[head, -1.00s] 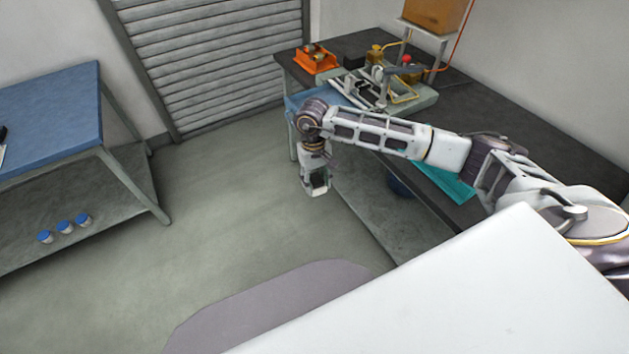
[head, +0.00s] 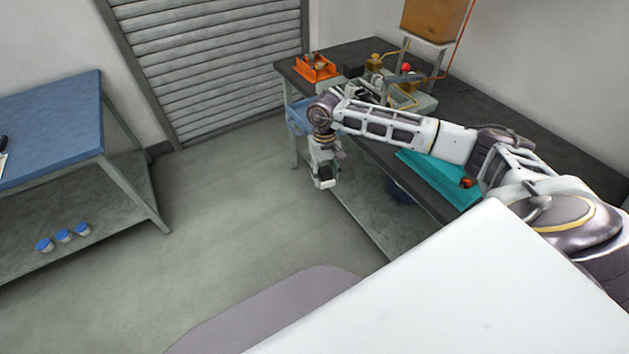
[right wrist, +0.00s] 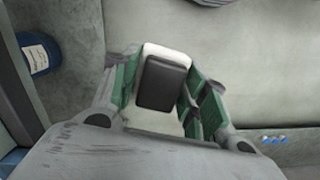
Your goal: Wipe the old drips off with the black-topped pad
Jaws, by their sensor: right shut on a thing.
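The black-topped pad (right wrist: 162,84) shows in the right wrist view, a white block with a black top. My right gripper (right wrist: 158,98) is shut on it, with green-lined fingers on both sides. In the head view my right gripper (head: 324,180) hangs low in front of the dark workbench's edge, and the pad is only a small dark shape there. I cannot make out any old drips. My left gripper is not in view.
The dark workbench (head: 502,137) holds an orange tray (head: 315,68), a fixture with a red knob and a teal mat (head: 440,176). A blue table (head: 50,125) with several blue-lidded jars (head: 64,236) below stands left. Open floor lies between.

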